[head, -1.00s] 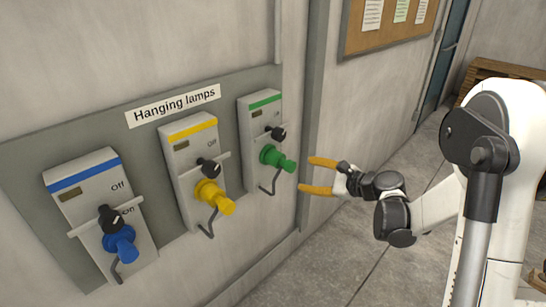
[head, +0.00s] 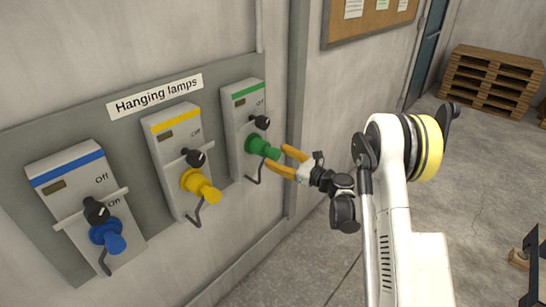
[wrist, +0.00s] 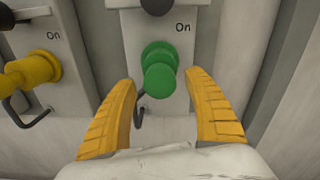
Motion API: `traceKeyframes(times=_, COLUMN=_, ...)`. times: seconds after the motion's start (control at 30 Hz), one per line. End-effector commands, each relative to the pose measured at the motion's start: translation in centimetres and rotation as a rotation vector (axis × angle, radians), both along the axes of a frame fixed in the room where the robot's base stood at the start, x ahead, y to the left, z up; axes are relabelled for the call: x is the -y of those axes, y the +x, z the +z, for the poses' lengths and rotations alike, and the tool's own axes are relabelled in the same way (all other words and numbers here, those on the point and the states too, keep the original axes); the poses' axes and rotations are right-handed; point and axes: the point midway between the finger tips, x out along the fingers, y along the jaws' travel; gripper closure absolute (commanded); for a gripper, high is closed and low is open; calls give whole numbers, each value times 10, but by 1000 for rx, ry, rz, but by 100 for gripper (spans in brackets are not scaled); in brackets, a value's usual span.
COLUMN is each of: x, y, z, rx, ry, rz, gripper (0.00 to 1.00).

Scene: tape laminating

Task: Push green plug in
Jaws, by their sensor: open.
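The green plug (head: 262,147) sits at the lower part of the green-striped switch box (head: 243,105), pointing out from the wall. In the wrist view the plug (wrist: 160,72) is centred between and just beyond the open fingers. My gripper (head: 281,160) is open, with its yellow fingertips close to the plug's outer end. In the wrist view the gripper (wrist: 162,105) shows a finger on each side, with a gap to the plug on both sides. How deep the plug sits in its socket I cannot tell.
The yellow plug (head: 200,186) and blue plug (head: 108,236) sit on boxes to the left. A black knob (head: 261,122) is above the green plug, and a dark hooked cable (head: 254,174) hangs below it. Open floor (head: 470,190) lies to the right.

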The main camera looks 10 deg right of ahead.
Motion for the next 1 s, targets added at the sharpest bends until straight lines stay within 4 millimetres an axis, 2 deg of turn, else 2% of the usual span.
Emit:
traceKeyframes(times=0.2, x=-11, y=15, z=0, rx=1, ry=-1, rz=0, gripper=39)
traceKeyframes(times=0.47, x=-12, y=16, z=0, rx=1, ry=-1, rz=0, gripper=39)
traceKeyframes(times=0.57, x=-12, y=16, z=0, rx=1, ry=-1, rz=0, gripper=65)
traceKeyframes(times=0.6, x=-12, y=16, z=0, rx=1, ry=-1, rz=0, gripper=78)
traceKeyframes(times=0.67, x=-12, y=16, z=0, rx=1, ry=-1, rz=0, gripper=96)
traceKeyframes(times=0.7, x=-12, y=16, z=0, rx=1, ry=-1, rz=0, gripper=100)
traceKeyframes(times=0.87, x=-15, y=21, z=0, rx=0, ry=-1, rz=1, gripper=100)
traceKeyframes(times=1.0, x=-28, y=39, z=-1, rx=0, ry=-1, rz=3, gripper=100)
